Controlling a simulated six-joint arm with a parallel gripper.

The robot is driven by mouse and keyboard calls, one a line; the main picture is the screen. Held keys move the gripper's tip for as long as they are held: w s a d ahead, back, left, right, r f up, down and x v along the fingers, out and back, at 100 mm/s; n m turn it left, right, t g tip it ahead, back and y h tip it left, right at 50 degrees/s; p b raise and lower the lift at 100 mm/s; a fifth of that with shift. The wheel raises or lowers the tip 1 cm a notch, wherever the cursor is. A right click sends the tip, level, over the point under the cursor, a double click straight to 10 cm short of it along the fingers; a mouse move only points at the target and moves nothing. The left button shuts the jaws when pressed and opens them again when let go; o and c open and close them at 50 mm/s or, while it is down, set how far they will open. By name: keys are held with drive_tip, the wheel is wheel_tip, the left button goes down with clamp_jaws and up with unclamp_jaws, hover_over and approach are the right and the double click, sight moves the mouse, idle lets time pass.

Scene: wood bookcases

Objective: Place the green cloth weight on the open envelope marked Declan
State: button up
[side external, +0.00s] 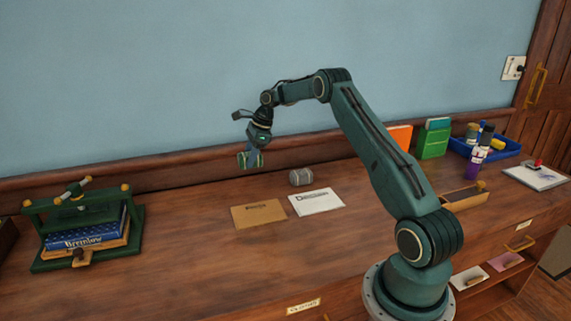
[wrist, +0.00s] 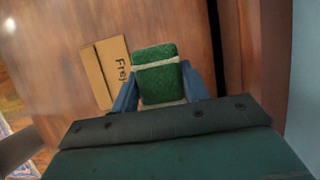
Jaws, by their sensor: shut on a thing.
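My gripper (side external: 250,160) is shut on the green cloth weight (wrist: 156,75), which sits between its blue fingers in the wrist view. In the side view it hangs above the bench, behind and left of the envelopes. A white envelope (side external: 317,202) lies on the bench; its marking seems to start with D but is too small to read fully. A brown envelope (side external: 258,214) lies left of it. In the wrist view the brown envelope (wrist: 95,78) reads "Frej", partly hidden by the weight. The white envelope is not visible in the wrist view.
A grey round weight (side external: 301,177) stands just behind the white envelope. A green press (side external: 85,225) holding books is at the left. A blue tray (side external: 485,146), a purple bottle (side external: 474,160) and a wooden tray (side external: 464,198) are at the right. Bench left of the envelopes is clear.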

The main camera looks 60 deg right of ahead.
drive_tip(key=s+d+r, duration=0.4)
drive_tip(key=s+r, duration=0.2)
drive_tip(key=s, duration=0.4)
wheel_tip(320, 180, up, 4)
hover_over(300, 199)
drive_tip(key=s+d, duration=0.1)
drive_tip(key=f, duration=1.5)
drive_tip(key=shift+d+f, duration=0.2)
drive_tip(key=shift+f, duration=0.1)
drive_tip(key=shift+f, duration=2.05)
drive_tip(key=shift+f, duration=0.15)
drive_tip(key=o, duration=1.4)
drive_tip(key=shift+c, duration=0.2)
